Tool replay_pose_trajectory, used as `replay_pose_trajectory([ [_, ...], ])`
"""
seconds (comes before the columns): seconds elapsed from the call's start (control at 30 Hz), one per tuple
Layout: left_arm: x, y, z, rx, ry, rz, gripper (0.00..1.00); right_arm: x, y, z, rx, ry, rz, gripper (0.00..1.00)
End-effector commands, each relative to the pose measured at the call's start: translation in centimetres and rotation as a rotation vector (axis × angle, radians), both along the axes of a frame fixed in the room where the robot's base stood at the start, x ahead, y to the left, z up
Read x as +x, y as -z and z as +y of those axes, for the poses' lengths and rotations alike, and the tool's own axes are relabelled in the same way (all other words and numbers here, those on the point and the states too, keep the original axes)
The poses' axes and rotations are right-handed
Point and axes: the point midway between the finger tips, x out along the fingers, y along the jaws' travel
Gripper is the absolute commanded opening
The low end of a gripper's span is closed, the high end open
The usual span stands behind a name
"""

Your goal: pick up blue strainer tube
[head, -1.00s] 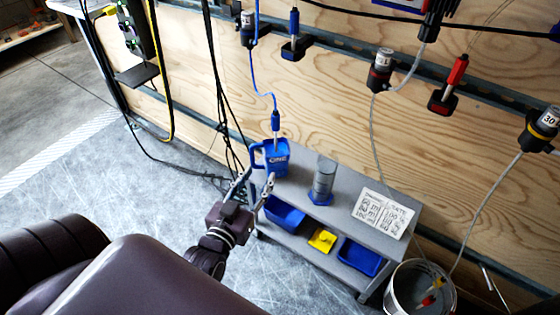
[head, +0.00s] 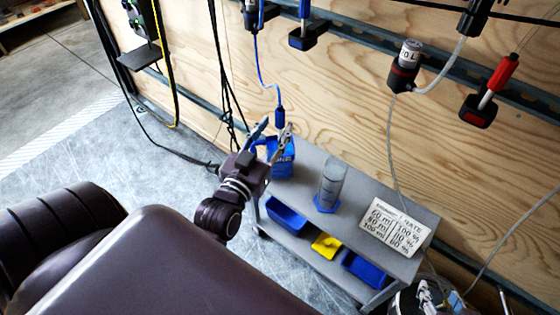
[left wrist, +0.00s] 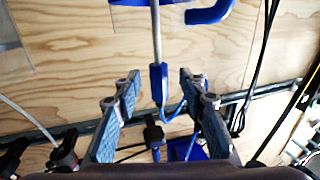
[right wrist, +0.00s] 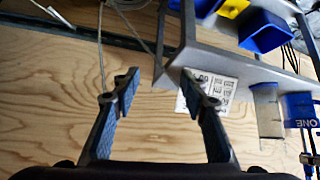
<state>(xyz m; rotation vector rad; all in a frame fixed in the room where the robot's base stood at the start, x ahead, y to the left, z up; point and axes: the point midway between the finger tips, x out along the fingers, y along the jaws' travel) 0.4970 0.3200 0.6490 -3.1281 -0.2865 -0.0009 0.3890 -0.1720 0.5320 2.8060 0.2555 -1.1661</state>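The blue strainer tube (head: 280,117) has a blue grip and hangs on a blue hose, its lower end at the blue jug (head: 284,165). My left gripper (head: 273,127) is open near the tube's blue grip, above the jug. In the left wrist view, the tube's blue grip (left wrist: 158,80) stands between the spread fingers of my left gripper (left wrist: 159,88), with a gap on both sides. My right gripper (right wrist: 160,82) is open and empty in the right wrist view, facing the plywood wall and the cart's edge.
A grey cart (head: 405,208) carries a clear measuring cylinder (head: 331,180) and a printed card (head: 394,228). Blue bins (head: 286,214) and a yellow item (head: 326,245) sit on its lower shelf. Dark cables (head: 222,90) hang left of the jug. The plywood wall stands behind.

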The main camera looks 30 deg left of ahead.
Motion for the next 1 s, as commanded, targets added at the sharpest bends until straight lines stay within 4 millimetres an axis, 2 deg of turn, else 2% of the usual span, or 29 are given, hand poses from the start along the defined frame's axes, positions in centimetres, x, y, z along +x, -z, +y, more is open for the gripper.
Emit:
replay_pose_trajectory([
  [0.1, 1.3, 0.2, 0.1, -0.001, -0.001, -0.002, 0.38, 1.8, -1.3, 0.7, 0.021, -0.006, -0.095, 0.40],
  [0.23, 2.7, 0.2, 0.4, -0.001, -0.001, -0.002, 0.38, 3.1, -2.6, 1.1, 0.038, -0.012, -0.169, 0.40],
  [0.4, 3.3, 0.1, 0.5, -0.001, -0.001, -0.001, 0.38, 3.7, -3.4, 1.4, 0.047, -0.015, -0.208, 0.40],
  [0.6, 3.3, 0.1, 0.5, 0.000, -0.001, 0.000, 0.37, 3.7, -3.4, 1.4, 0.047, -0.015, -0.208, 0.40],
  [0.93, 3.3, 0.1, 0.5, 0.000, 0.000, 0.000, 0.00, 3.7, -3.4, 1.4, 0.046, -0.014, -0.207, 0.40],
  [1.0, 3.3, 0.1, 0.5, 0.000, 0.000, 0.000, 0.00, 3.7, -3.4, 1.4, 0.046, -0.014, -0.207, 0.40],
])
